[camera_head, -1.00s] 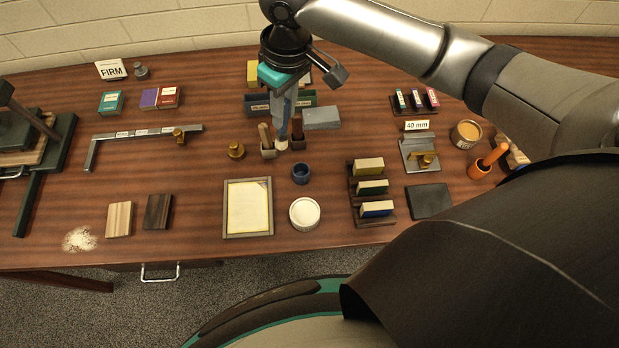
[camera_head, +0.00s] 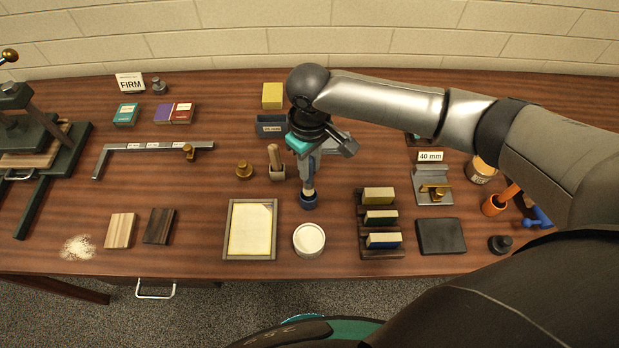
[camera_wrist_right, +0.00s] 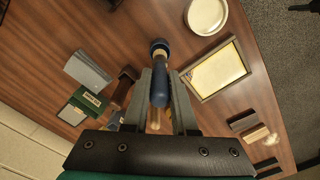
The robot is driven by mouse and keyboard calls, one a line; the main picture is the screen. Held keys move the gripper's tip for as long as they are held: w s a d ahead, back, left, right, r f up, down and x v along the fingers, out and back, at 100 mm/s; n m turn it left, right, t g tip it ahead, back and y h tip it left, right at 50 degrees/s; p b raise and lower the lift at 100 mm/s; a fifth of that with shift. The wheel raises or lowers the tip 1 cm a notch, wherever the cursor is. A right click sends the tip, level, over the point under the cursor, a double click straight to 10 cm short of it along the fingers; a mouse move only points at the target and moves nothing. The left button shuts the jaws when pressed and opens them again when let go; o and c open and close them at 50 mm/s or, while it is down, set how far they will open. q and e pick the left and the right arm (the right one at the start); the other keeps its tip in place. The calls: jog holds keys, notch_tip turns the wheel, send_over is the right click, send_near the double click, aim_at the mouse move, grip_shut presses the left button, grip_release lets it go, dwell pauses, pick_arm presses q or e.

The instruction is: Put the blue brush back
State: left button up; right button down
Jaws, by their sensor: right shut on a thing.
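My right gripper (camera_head: 308,172) is shut on the blue brush, which hangs upright with its pale lower part (camera_head: 308,189) at the small blue cup (camera_head: 308,202). In the right wrist view the blue handle (camera_wrist_right: 160,90) sits between the fingers (camera_wrist_right: 161,76), and the cup (camera_wrist_right: 158,46) lies straight beyond it. I cannot tell how deep the tip is in the cup. A beige holder (camera_head: 277,174) with a wooden-handled tool stands to the left. A dark brown holder (camera_wrist_right: 124,88) shows in the wrist view; my gripper hides it in the head view. My left gripper is out of view.
A white round tub (camera_head: 309,240) and a framed tray (camera_head: 231,232) stand in front of the cup. A rack of coloured blocks (camera_head: 367,220) stands to the right. The table's left middle is mostly clear.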

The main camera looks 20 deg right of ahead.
aim_at(309, 182)
jog(key=shift+f, duration=2.7)
jog(key=shift+f+b, duration=0.15)
jog(key=shift+b, duration=0.15)
jog(key=c, duration=0.7)
grip_release()
notch_tip(309, 182, up, 12)
jog(key=shift+r+p, duration=0.2)
jog(key=shift+p, duration=0.2)
